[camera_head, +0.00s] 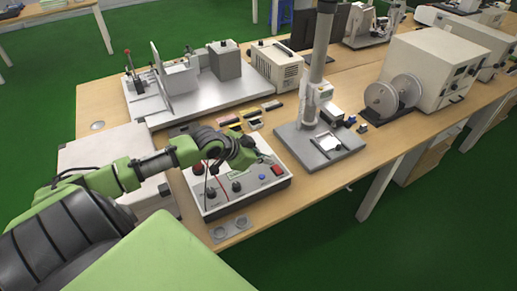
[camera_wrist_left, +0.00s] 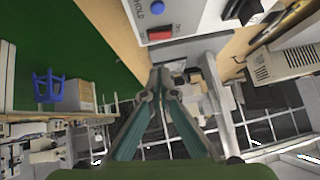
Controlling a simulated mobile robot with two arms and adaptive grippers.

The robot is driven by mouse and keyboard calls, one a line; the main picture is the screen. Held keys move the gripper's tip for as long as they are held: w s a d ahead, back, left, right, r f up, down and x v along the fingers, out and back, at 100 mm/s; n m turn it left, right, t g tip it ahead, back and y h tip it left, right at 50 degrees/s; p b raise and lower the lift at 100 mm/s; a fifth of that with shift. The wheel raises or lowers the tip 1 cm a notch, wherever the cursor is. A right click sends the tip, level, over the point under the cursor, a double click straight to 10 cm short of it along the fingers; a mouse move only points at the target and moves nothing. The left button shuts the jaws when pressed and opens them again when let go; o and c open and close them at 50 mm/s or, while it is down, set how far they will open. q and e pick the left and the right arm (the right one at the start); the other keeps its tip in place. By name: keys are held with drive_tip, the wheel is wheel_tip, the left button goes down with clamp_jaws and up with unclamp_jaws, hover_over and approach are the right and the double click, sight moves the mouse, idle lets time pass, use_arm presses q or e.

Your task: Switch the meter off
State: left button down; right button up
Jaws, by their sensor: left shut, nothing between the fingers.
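The meter (camera_head: 222,204) is a light grey box with a sloped panel of knobs and sockets on the wooden table. Its red switch (camera_head: 278,170) sits near the panel's right end, beside a blue button (camera_head: 262,177). In the left wrist view the red switch (camera_wrist_left: 160,35) and blue button (camera_wrist_left: 157,7) show at the top, with partly readable lettering. I cannot tell the switch's position. My left gripper (camera_head: 262,157) is over the back right part of the panel, near the switch. Its fingers (camera_wrist_left: 160,80) are shut and empty, apparently apart from the switch. My right gripper is not in view.
A grey stand with a column (camera_head: 319,60) stands right of the meter. A white-based machine (camera_head: 205,95) and small blocks (camera_head: 250,113) lie behind it. A large white box (camera_head: 432,68) with reels is further right. Bare table lies in front of the stand.

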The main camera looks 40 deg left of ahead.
use_arm(q)
drive_tip(key=shift+v, duration=1.75)
drive_tip(key=shift+w+a+r+b, duration=0.25)
drive_tip(key=shift+w+a+b, duration=0.3)
drive_tip(key=shift+b, duration=0.3)
drive_tip(key=shift+w, duration=0.15)
